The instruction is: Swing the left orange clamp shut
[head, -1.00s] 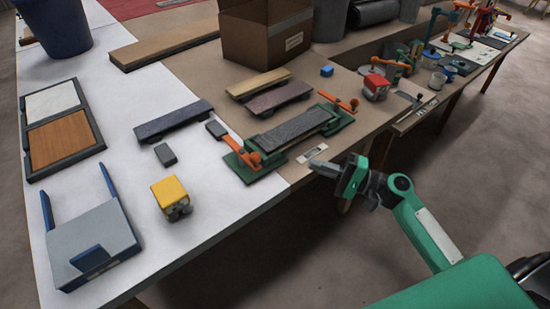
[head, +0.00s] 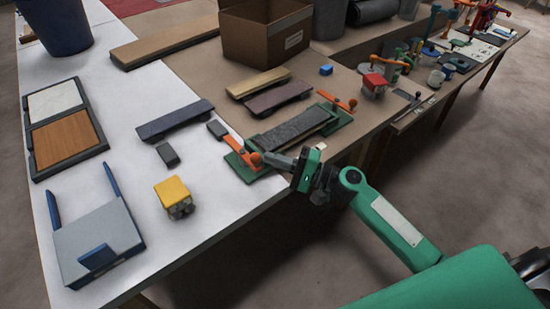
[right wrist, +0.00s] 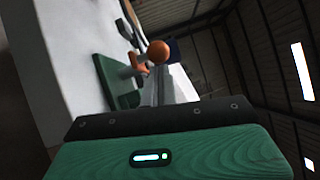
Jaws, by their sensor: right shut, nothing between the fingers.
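The left orange clamp (head: 238,144) stands on the left end of the green fixture (head: 240,168). Its arm points up-left, away from the grey slab (head: 295,128) in the fixture, and ends in a dark block (head: 217,129). The right orange clamp (head: 338,99) is at the fixture's other end. My right gripper (head: 270,158) is shut and empty, its tips right beside the left clamp's orange ball (head: 256,158). In the right wrist view the ball (right wrist: 159,52) shows just past the fingers (right wrist: 165,82). I cannot tell whether they touch. My left gripper is not in view.
A cardboard box (head: 262,35) stands at the back. The table's front edge runs below my right gripper.

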